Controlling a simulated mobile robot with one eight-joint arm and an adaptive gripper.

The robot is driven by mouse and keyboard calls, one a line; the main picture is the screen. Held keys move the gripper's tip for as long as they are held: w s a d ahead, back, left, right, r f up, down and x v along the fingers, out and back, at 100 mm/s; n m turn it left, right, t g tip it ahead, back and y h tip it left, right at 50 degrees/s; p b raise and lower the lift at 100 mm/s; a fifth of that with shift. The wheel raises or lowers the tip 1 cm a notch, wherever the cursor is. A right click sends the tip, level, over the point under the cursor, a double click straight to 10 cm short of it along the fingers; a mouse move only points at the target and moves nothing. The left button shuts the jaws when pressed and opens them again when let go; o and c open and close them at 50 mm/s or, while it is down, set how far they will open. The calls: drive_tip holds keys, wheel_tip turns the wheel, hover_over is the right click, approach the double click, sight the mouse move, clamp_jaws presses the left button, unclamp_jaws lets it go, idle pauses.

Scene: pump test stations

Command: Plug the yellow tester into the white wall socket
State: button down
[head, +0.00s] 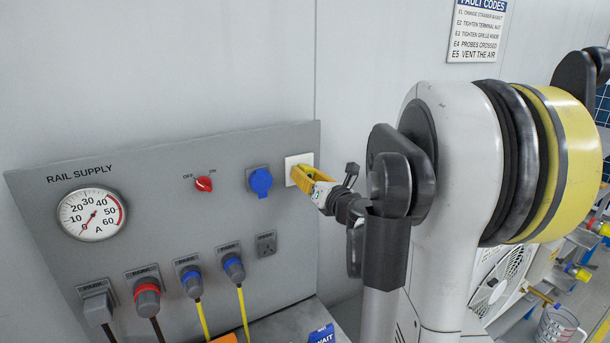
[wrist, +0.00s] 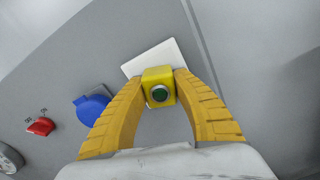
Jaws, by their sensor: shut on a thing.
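The yellow tester (wrist: 154,74) is a small yellow block with a dark green round spot on its near face. My gripper (wrist: 159,86) is shut on it, with one yellow finger on each side. The white wall socket (wrist: 150,58) is a square white plate directly behind the tester in the wrist view, and the tester covers part of it. In the head view my gripper (head: 308,180) is up against the white socket (head: 293,163), and the fingers hide the tester. Whether the tester's pins are in the socket cannot be seen.
Left of the socket on the grey panel (head: 150,235) are a blue socket (head: 261,181) and a red switch (head: 204,184). A gauge (head: 92,214) is further left. Several plugs with cables sit along the bottom, beside a small grey outlet (head: 266,244).

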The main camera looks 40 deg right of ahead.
drive_tip(key=shift+w, duration=0.25)
idle(0.5)
drive_tip(key=c, duration=1)
unclamp_jaws()
